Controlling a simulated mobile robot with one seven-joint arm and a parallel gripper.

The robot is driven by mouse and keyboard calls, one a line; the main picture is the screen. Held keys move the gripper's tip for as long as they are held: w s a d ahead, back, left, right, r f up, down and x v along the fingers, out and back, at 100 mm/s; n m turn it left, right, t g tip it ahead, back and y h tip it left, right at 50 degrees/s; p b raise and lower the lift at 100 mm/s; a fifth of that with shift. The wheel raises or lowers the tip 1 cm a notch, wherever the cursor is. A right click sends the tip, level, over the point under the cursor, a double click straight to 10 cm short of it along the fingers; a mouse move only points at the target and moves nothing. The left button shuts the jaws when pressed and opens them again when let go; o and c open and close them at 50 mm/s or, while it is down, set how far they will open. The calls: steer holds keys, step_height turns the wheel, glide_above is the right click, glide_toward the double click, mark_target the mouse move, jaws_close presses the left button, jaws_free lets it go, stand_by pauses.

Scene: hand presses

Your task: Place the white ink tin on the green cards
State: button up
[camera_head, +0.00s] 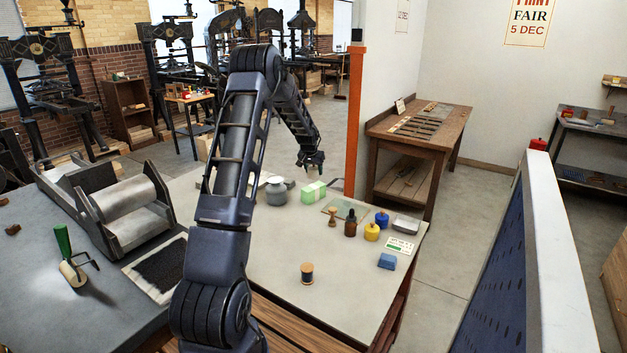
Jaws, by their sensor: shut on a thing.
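My gripper (313,164) is at the end of my arm, near the far edge of the pale table. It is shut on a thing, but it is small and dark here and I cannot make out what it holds. The green cards (313,192) form a light green stack on the table, just below my gripper in the picture, with a visible gap between. I cannot pick out the white ink tin for sure. A grey rounded pot (276,193) with a pale top stands left of the cards, partly beside my arm.
A dark bottle (350,225), a yellow tin (371,232), a blue tin (382,219) and a blue block (387,261) stand at the table's right. A thread spool (307,273) stands nearer. A roller press (125,210) is at left.

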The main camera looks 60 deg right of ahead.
mark_target(314, 178)
steer(key=shift+f, duration=2.4)
steer(key=o, duration=1.1)
steer(key=shift+f, duration=0.15)
steer(key=shift+o, duration=0.2)
steer(key=v, duration=1.2)
steer(key=shift+r, duration=0.2)
